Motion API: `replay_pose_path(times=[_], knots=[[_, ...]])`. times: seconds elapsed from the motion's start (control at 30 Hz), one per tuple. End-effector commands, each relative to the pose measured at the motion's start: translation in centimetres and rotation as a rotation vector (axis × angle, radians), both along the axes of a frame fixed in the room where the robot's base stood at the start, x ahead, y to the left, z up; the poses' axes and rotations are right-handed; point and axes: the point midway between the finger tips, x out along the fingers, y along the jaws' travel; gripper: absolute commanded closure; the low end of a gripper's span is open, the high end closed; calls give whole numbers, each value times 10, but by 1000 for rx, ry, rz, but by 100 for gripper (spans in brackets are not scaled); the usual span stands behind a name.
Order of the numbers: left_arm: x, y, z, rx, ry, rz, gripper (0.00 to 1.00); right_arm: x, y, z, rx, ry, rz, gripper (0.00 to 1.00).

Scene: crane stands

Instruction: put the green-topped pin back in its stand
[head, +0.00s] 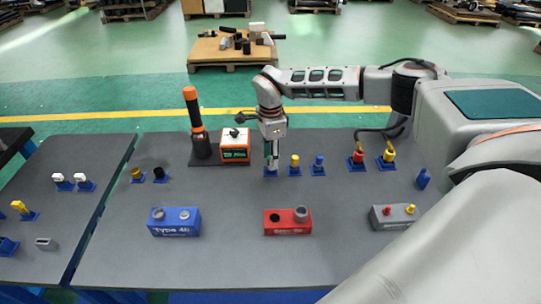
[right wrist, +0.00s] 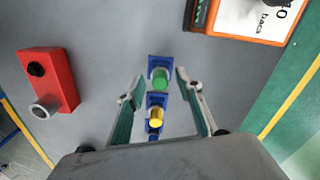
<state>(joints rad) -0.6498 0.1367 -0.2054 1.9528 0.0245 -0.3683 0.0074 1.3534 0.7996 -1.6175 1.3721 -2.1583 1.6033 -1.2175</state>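The green-topped pin (right wrist: 160,77) stands over a blue stand (right wrist: 158,61) in the right wrist view. Whether it is fully seated I cannot tell. My right gripper (right wrist: 161,73) is open, with a finger on each side of the pin and visible gaps between. In the head view my right gripper (head: 271,158) points down over the blue stand (head: 271,173) and hides the green top. The left gripper is not in view.
Close to the right are a yellow-topped pin (head: 295,160) and a blue-topped pin (head: 319,160) in stands. Behind-left are an orange box (head: 235,148) and an orange-black tool (head: 196,122). A red box (head: 275,224) stands nearer, with clear table between.

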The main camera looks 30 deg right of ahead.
Motion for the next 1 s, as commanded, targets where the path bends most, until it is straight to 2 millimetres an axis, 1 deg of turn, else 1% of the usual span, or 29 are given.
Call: replay_pose_path(times=[0.43, 0.83, 1.0], knots=[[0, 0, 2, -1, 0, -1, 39, 0, 0, 2, -1, 0, 0, 65], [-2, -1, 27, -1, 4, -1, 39, 0, 0, 29, -1, 1, 0, 65], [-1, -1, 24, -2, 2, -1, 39, 0, -1, 39, 0, -1, -1, 65]])
